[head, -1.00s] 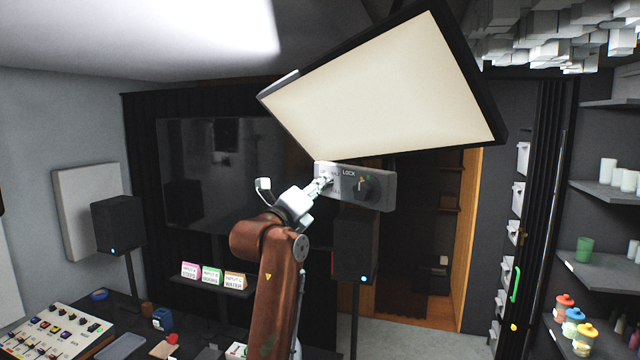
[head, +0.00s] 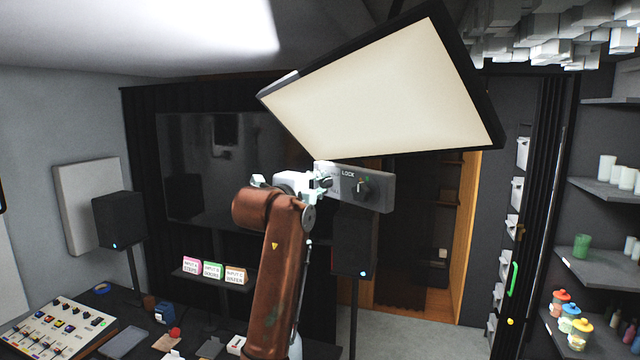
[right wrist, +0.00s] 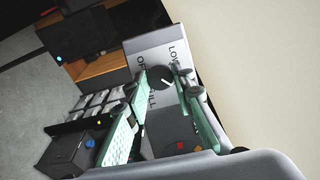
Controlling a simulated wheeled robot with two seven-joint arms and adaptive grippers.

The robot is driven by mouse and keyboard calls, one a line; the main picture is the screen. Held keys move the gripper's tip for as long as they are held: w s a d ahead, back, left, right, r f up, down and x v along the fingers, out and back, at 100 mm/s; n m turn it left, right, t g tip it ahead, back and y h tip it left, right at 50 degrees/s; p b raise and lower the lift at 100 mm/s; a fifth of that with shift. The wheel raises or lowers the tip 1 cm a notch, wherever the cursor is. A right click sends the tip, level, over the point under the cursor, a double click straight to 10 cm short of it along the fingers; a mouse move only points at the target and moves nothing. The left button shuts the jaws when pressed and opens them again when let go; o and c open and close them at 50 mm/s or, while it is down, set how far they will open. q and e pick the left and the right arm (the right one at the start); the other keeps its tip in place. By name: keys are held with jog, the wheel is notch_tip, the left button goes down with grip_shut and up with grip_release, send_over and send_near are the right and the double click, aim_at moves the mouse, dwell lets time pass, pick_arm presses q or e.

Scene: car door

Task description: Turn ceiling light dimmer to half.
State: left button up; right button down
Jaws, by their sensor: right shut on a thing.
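The ceiling light (head: 385,90) is a large bright panel in a dark frame at the top of the head view. Below it is a grey control box (head: 383,198) marked LOCK. My right gripper (head: 326,183) is at the left part of the box. In the right wrist view my right gripper (right wrist: 163,76) has its green-padded fingers on both sides of the knob, shut on it. My left gripper is not in view.
A dark knob or switch (head: 362,187) is on the right part of the box. A black speaker (head: 353,245) stands just below it. Shelves with jars (head: 570,320) are at the right. A desk with a mixer (head: 58,325) is at the lower left.

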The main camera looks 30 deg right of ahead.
dwell(0.5)
jog(key=c, duration=1.7)
grip_release()
jog(key=shift+o, duration=0.2)
jog(key=v, duration=1.2)
